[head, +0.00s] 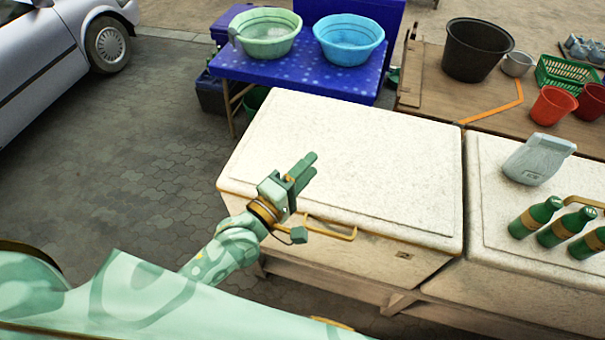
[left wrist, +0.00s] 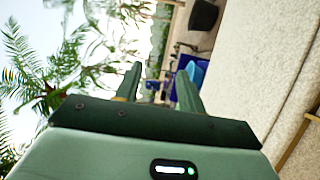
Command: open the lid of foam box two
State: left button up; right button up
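A large off-white foam box with a flat, speckled lid (head: 370,160) stands in the middle of the head view, with its lid lying shut. A yellow handle (head: 330,229) sits at its front edge. A second foam box (head: 490,245) stands close on its right, also shut. I cannot tell which is foam box two. My left gripper (head: 308,164) is over the front left part of the left lid, just above and left of the handle. Its fingers (left wrist: 158,80) are apart with nothing between them in the left wrist view. My right gripper is not in view.
Behind are a blue table with two basins (head: 265,33) and a wooden table with a black tub (head: 476,50) and red pots (head: 553,106). The left lid is otherwise clear.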

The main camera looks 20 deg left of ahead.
pick_arm(q)
jog(key=shift+s+a+f, duration=0.1)
jog(key=shift+s+a, duration=0.1)
jog(key=shift+s, duration=0.15)
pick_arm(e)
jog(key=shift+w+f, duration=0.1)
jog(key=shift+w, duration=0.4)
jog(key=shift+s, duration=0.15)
